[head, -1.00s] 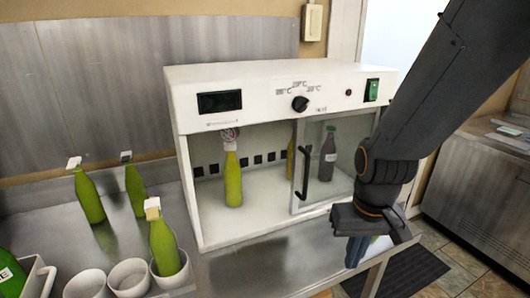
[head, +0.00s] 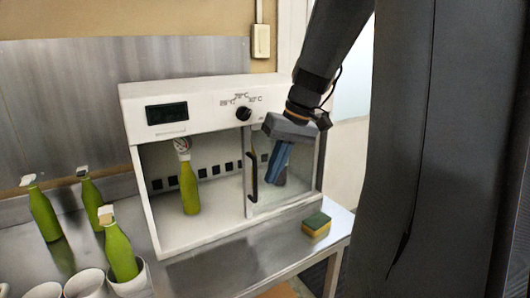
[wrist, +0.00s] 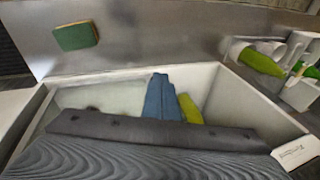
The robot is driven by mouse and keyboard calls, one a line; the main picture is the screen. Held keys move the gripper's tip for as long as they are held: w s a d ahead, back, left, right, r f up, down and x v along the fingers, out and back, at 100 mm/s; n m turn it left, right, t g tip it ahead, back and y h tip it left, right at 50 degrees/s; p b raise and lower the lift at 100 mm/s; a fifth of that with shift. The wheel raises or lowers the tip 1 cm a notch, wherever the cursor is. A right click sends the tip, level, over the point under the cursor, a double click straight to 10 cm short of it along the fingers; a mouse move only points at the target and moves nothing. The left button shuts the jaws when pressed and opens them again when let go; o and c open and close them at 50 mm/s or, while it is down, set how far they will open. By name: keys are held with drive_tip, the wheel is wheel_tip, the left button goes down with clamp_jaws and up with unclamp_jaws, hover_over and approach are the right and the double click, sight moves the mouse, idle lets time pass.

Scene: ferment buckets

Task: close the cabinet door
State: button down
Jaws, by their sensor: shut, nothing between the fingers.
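The white cabinet (head: 179,89) stands on the metal counter with its left half open. Its clear sliding door (head: 300,163) covers the right half, and the black handle (head: 251,168) is on the door's left edge. A green bottle (head: 189,187) stands inside behind the open half. My gripper (head: 279,170) points down in front of the door pane, right of the handle, with its blue fingers together and empty. The fingers also show in the wrist view (wrist: 158,100), beside a green bottle (wrist: 190,109). I cannot tell whether they touch the door.
A yellow and green sponge (head: 316,224) lies on the counter (head: 215,268) before the cabinet's right side. Several green bottles (head: 44,214) and white cups (head: 86,284) stand at the left. The counter just before the open half is clear.

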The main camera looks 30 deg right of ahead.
drive_tip(key=w+d+r+n+t+y, duration=0.1)
drive_tip(key=d+r+t+y, duration=0.15)
drive_tip(key=d+r, duration=0.8)
drive_tip(key=w+a+f+p, duration=0.4)
drive_tip(key=a+f, duration=0.3)
drive_tip(key=a, duration=0.2)
drive_tip(key=shift+w+a+h, duration=0.15)
drive_tip(key=shift+a+h, duration=0.05)
drive_tip(key=shift+h, duration=0.25)
